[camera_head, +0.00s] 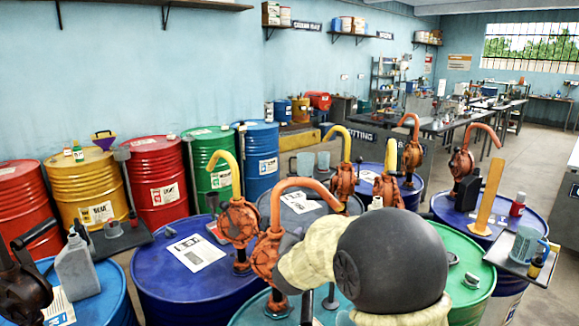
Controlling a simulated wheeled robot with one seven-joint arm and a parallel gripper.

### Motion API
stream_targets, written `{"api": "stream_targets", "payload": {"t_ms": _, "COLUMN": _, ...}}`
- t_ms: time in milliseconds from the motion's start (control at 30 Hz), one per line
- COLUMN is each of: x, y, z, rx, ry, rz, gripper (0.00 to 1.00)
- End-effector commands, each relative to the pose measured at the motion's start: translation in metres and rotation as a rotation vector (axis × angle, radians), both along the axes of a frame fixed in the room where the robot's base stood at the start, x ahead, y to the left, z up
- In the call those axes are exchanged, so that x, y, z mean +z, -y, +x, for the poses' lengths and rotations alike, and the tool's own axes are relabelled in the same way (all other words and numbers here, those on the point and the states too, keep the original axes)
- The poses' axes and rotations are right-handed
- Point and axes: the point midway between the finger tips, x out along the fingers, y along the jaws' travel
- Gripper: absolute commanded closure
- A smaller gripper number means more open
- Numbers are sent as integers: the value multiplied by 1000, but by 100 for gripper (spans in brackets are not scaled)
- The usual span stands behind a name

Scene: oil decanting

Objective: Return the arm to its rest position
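My arm shows at the bottom centre as a large dark grey rounded joint (393,262) with a cream-coloured link (308,255) reaching left from it. The arm stands over the drum tops, in front of an orange hand pump (266,258). I cannot tell whether it touches the pump. My gripper cannot be made out; its fingers are not visible, and the arm hides part of the drums behind it.
Around the arm stand a blue drum (165,262) and a green drum (470,275). Several pumps with curved spouts rise close by, including a yellow-spouted one (237,215). A tray (508,262) holds a grey-blue mug (526,244) at right. Bare floor (535,165) shows at far right.

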Motion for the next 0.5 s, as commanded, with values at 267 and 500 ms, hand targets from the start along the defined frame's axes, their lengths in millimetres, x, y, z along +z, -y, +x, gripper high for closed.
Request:
{"api": "stream_targets", "payload": {"t_ms": 267, "x": -39, "y": 19, "z": -57, "rx": 219, "ry": -274, "rz": 2, "gripper": 52}}
{"api": "stream_targets", "payload": {"t_ms": 500, "x": -81, "y": 45, "z": -139, "rx": 342, "ry": -575, "rz": -10, "gripper": 52}}
